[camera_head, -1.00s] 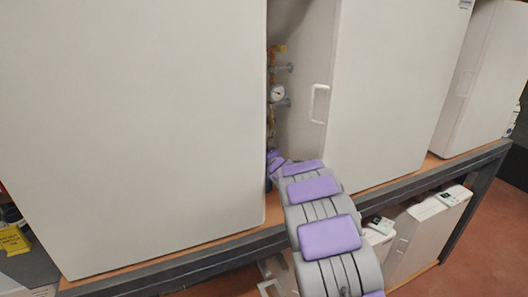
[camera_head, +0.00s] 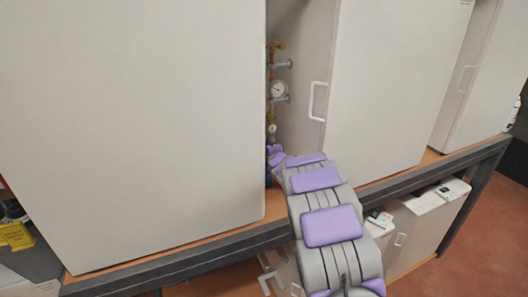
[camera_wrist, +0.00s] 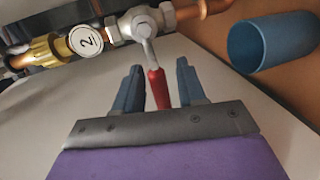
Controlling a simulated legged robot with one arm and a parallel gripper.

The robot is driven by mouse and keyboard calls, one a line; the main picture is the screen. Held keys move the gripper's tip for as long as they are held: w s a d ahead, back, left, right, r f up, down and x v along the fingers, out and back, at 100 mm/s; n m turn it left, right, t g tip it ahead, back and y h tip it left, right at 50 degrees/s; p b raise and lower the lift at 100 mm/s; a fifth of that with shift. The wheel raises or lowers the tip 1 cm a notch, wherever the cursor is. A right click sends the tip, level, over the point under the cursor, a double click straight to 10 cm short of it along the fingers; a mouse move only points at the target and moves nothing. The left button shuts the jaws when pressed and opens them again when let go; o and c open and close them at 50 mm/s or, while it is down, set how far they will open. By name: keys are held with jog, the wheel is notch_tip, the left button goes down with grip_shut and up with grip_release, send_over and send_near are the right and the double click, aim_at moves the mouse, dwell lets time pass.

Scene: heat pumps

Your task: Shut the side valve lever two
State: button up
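In the wrist view a valve with a red lever handle (camera_wrist: 159,88) hangs from a copper pipe. A round white tag marked "2" (camera_wrist: 86,40) sits on the pipe just left of it. My gripper (camera_wrist: 158,75) is open, with one blue finger on each side of the red handle. Gaps show between the handle and both fingers. In the head view the gripper end of my arm reaches into the gap between two large white units, and the lever itself cannot be made out there.
A blue open-ended tube (camera_wrist: 272,43) stands right of the valve. In the head view a pressure gauge (camera_head: 278,89) and pipes sit in the narrow gap. A large white unit (camera_head: 140,110) bounds it on the left, and a unit with a handle (camera_head: 318,101) on the right.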

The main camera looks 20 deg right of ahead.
jog(key=shift+s, duration=0.1)
jog(key=s+r+b, duration=0.2)
jog(key=s+r, duration=0.1)
jog(key=s, duration=1.3)
jog(key=shift+s, duration=0.4)
jog(key=shift+r, duration=0.1)
jog(key=shift+c, duration=1.4)
jog(key=shift+d, duration=0.15)
jog(key=s+d, duration=0.2)
jog(key=s, duration=0.8)
jog(key=shift+s, duration=0.3)
